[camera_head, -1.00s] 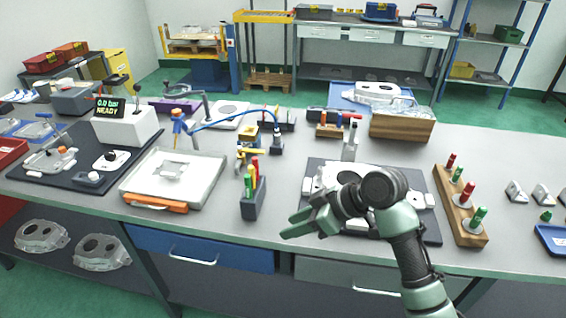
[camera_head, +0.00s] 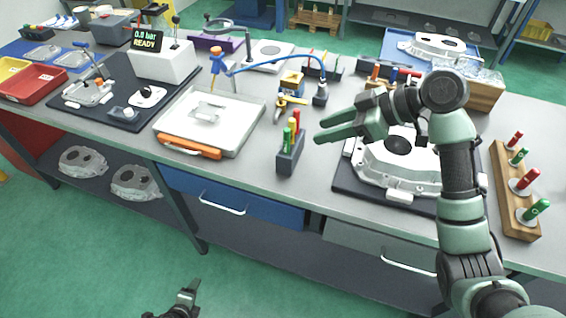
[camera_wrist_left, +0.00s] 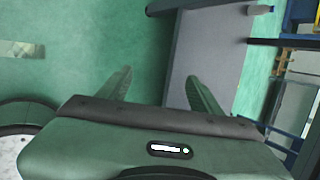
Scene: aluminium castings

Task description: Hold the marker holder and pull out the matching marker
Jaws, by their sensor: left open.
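The marker holder (camera_head: 288,163) is a small dark grey box near the table's front edge, with a green marker (camera_head: 287,138), a yellow marker and a red marker (camera_head: 296,118) upright in it. My right gripper (camera_head: 320,129) is in the head view just right of the markers, its fingers pointing left. They are apart with nothing between them, and the gripper seems not to touch the holder. My left gripper (camera_head: 189,294) shows at the bottom of the head view, low in front of the table. In the left wrist view its fingers (camera_wrist_left: 158,82) are spread and empty.
A wooden block (camera_head: 512,205) with red and green markers stands at the right. A white tray (camera_head: 215,122) with an orange handle lies left of the holder. A casting on a dark mat (camera_head: 353,183) lies under my right arm.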

